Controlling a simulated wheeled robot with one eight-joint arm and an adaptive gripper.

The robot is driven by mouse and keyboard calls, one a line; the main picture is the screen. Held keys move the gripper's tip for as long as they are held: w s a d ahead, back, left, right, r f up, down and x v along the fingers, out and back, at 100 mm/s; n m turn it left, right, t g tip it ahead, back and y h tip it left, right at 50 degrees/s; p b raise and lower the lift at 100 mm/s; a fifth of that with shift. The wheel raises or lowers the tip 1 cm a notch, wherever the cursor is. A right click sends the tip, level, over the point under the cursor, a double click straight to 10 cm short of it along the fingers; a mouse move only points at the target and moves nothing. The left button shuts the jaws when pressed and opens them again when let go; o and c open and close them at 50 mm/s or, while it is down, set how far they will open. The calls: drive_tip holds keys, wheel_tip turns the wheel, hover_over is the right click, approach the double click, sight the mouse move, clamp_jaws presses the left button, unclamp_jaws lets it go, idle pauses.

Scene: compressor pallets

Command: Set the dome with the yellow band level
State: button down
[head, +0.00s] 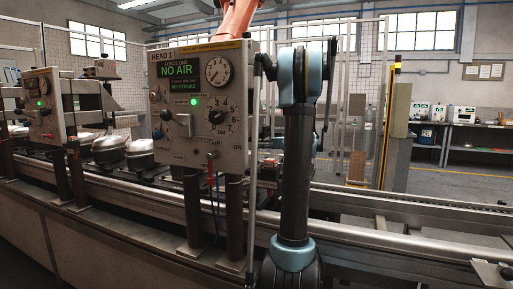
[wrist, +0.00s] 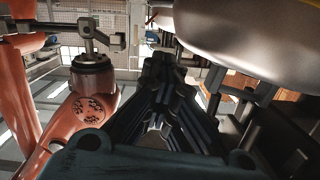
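Two grey metal domes, the left one (head: 108,149) and the right one (head: 141,154), stand on the line behind the panels in the head view. I cannot make out a yellow band on either. In the wrist view a large pale grey dome (wrist: 250,38) fills the upper right, close to the camera; no yellow band shows on its visible side. My gripper (wrist: 165,65) has its dark fingers drawn together, with nothing seen between them. It is below and left of that dome in the picture, apart from it as far as I can tell. In the head view my gripper is hidden.
A control panel (head: 200,105) reading NO AIR and NO STROKE stands on posts before the line. A second panel (head: 41,107) is at the left. An orange machine arm (wrist: 60,130) is close at left in the wrist view. A rail (head: 400,222) runs right.

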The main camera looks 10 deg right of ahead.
drive_tip(key=shift+w+d+n, duration=0.3)
drive_tip(key=shift+w, duration=0.1)
drive_tip(key=shift+w+d, duration=0.15)
drive_tip(key=shift+w, duration=0.1)
drive_tip(key=shift+w+d+n+t+h, duration=0.4)
drive_tip(key=shift+w+d+h, duration=0.1)
drive_tip(key=shift+w, duration=0.1)
idle(0.7)
drive_tip(key=shift+w+d, duration=0.15)
drive_tip(key=shift+w, duration=0.1)
drive_tip(key=shift+w+d+n+t, duration=0.15)
drive_tip(key=shift+w+n+t, duration=0.1)
drive_tip(key=shift+n+t, duration=0.05)
drive_tip(key=shift+w+d+h, duration=0.15)
drive_tip(key=shift+w+h, duration=0.1)
drive_tip(key=shift+h, duration=0.05)
drive_tip(key=shift+w+d, duration=0.1)
drive_tip(key=shift+f, duration=0.25)
idle(0.6)
drive_tip(key=c, duration=2.4)
unclamp_jaws()
